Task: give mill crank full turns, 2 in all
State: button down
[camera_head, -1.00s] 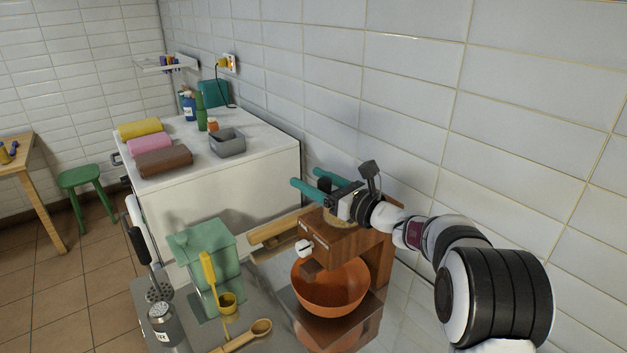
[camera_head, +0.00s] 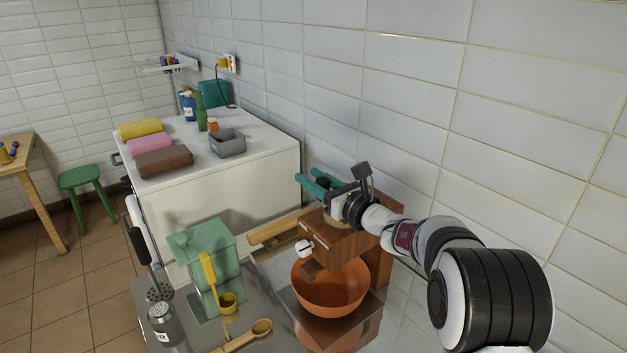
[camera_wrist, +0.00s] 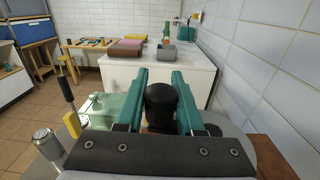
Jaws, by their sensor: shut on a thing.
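The mill is a wooden box (camera_head: 343,240) with a white-knobbed front, standing at the wall end of the metal counter. Its crank ends in a dark upright knob (camera_wrist: 161,104), above the mill's top. My gripper (camera_head: 314,183) has teal fingers and is shut on this knob, one finger on each side, as the wrist view shows. The rest of the crank arm is mostly hidden by my gripper. An orange bowl (camera_head: 318,291) stands beneath the mill's front.
A green canister (camera_head: 205,255), yellow scoop (camera_head: 208,270), wooden spoon (camera_head: 240,337) and grey shaker (camera_head: 164,326) stand or lie left of the bowl. The tiled wall (camera_head: 430,120) is close behind the mill. A white cabinet (camera_head: 215,180) with towels is beyond.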

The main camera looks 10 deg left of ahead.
jog(key=m+t+h, duration=0.1)
jog(key=w+m+t+h, duration=0.1)
jog(key=shift+w+a+h, duration=0.1)
jog(key=shift+a+h, duration=0.05)
jog(key=shift+h, duration=0.15)
jog(key=shift+w+m+t+h, duration=0.4)
jog(key=shift+m+t+h, duration=0.25)
jog(key=shift+h, duration=0.25)
jog(key=shift+w+m+t+h, duration=0.35)
jog(key=shift+m+t+h, duration=0.2)
jog(key=shift+m+h, duration=0.3)
jog(key=shift+w, duration=0.1)
jog(key=c, duration=0.5)
grip_release()
jog(key=v, duration=1.6)
jog(key=shift+r, duration=0.1)
jog(key=shift+c, duration=0.2)
